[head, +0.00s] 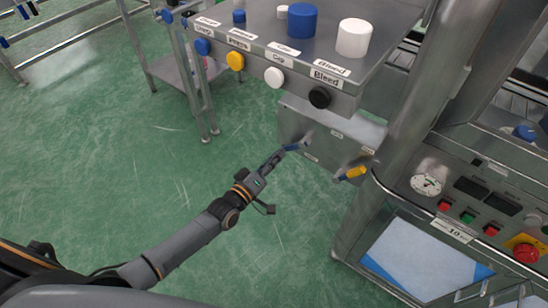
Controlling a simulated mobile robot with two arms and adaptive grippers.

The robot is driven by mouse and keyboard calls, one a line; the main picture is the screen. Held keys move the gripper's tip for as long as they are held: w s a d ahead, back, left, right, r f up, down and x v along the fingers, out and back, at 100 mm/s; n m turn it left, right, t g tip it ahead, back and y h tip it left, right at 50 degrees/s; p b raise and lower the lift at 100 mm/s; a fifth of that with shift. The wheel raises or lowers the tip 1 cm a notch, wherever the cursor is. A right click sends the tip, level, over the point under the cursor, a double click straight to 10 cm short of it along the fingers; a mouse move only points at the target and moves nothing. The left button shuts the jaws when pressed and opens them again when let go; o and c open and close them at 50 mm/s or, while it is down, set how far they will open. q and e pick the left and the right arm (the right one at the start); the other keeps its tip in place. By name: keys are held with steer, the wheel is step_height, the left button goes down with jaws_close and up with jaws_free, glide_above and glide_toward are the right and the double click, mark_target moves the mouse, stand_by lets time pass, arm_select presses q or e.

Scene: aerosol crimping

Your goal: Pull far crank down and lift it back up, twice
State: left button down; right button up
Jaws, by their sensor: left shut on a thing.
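The far crank (293,147) is a blue-handled lever on the front of a grey metal box (338,124). My left gripper (273,161) reaches it from the lower left and is shut on its handle. The fingers hide part of the handle, which points left and a little down from the box. A nearer crank with a yellow handle (352,173) sticks out of the same box, to the right, with no gripper on it. My right gripper is not in view.
Above the box is a metal table with labelled blue, yellow, white and black knobs (319,97) along its front. Blue and white cylinders (354,38) stand on top. A control panel (470,206) with a gauge and red button is at right.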

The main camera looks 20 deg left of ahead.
arm_select(q)
steer(key=shift+s+f, duration=0.1)
steer(key=shift+f, duration=0.1)
steer(key=c, duration=1.3)
jaws_free()
steer(key=shift+r, duration=0.1)
steer(key=v, duration=1.2)
